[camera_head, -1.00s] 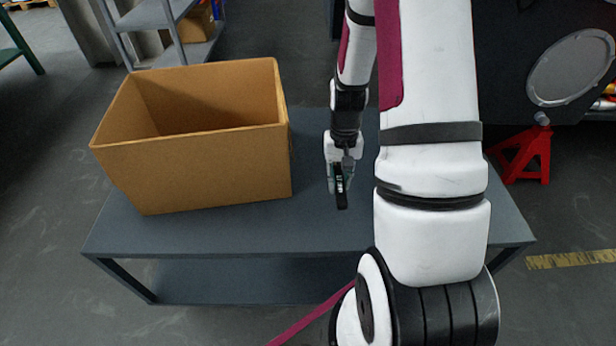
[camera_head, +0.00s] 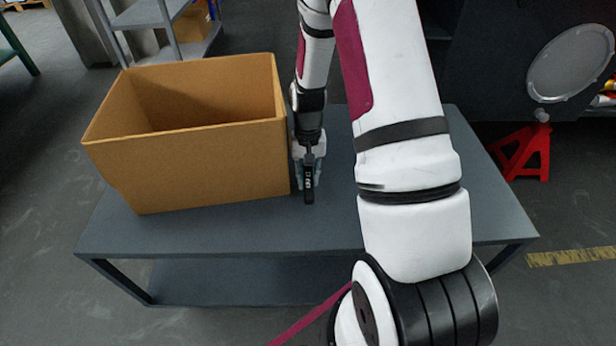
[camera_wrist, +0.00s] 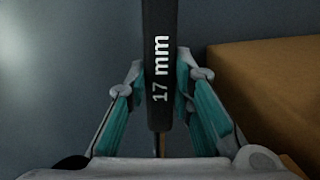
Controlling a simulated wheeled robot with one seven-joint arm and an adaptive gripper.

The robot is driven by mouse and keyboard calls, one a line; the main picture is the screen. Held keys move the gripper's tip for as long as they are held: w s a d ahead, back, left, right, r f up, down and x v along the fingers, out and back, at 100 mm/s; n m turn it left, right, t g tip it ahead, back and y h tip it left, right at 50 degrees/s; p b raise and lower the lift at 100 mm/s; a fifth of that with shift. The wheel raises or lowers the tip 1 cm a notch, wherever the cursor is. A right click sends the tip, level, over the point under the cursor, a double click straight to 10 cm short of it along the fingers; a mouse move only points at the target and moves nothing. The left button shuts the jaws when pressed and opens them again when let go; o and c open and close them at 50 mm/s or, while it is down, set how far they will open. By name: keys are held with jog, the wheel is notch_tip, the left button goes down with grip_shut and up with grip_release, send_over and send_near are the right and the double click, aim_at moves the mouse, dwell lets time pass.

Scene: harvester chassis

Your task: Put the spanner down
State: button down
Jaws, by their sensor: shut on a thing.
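The spanner (camera_head: 309,186) is a dark bar held in my gripper (camera_head: 308,176), over the grey table (camera_head: 240,232) just right of the cardboard box. In the wrist view the spanner (camera_wrist: 160,60) runs up the middle of the picture, with "17 mm" in white on it. My gripper (camera_wrist: 160,112) is shut on it, with a teal-padded finger on each side. I cannot tell whether the spanner touches the tabletop. Its far end is cut off in the wrist view.
The open cardboard box (camera_head: 215,168) stands on the table's left part, close beside my gripper; its side also shows in the wrist view (camera_wrist: 270,90). The front strip of the table is clear. A red jack stand (camera_head: 525,153) is on the floor at right.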

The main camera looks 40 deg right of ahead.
jog(key=c, duration=1.8)
grip_release()
jog(key=shift+f, duration=0.1)
jog(key=o, duration=0.4)
